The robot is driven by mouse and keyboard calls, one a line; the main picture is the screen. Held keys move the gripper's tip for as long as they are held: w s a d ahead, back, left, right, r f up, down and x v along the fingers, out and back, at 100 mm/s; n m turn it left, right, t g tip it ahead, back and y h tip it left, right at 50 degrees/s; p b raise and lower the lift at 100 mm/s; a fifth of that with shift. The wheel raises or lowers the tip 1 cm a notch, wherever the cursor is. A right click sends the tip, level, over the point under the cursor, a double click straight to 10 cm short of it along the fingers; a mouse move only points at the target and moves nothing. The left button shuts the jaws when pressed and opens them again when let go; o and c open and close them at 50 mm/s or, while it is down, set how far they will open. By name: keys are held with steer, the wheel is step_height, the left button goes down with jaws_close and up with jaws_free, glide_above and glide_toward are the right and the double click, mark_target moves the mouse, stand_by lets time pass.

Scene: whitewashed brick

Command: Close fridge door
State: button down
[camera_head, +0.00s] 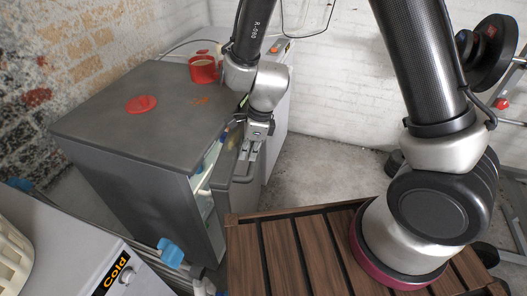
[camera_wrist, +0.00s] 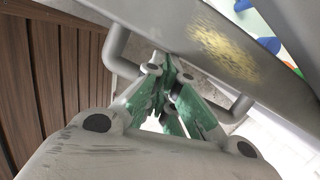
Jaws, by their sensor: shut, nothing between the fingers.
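The fridge (camera_head: 140,130) is a low dark grey cabinet at the left in the head view. Its door (camera_head: 238,188) stands ajar, with a lit gap and pale shelves showing at its left. My gripper (camera_head: 247,160) points down at the door's upper part. In the wrist view my gripper (camera_wrist: 170,75) has its green fingers together, empty, beside the door (camera_wrist: 225,45). The grey door handle (camera_wrist: 118,48) shows on both sides of the fingers. Its middle is hidden, and I cannot tell whether the fingers touch it. Coloured items show inside the fridge at the upper right.
A red mug (camera_head: 203,69) and a red lid-like disc (camera_head: 141,104) are on the fridge top. A slatted wooden surface (camera_head: 300,255) lies in front of the door. A white unit marked "Cold" (camera_head: 70,250) is at the lower left.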

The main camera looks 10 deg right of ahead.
steer(key=shift+w+a, duration=0.25)
steer(key=shift+a, duration=0.9)
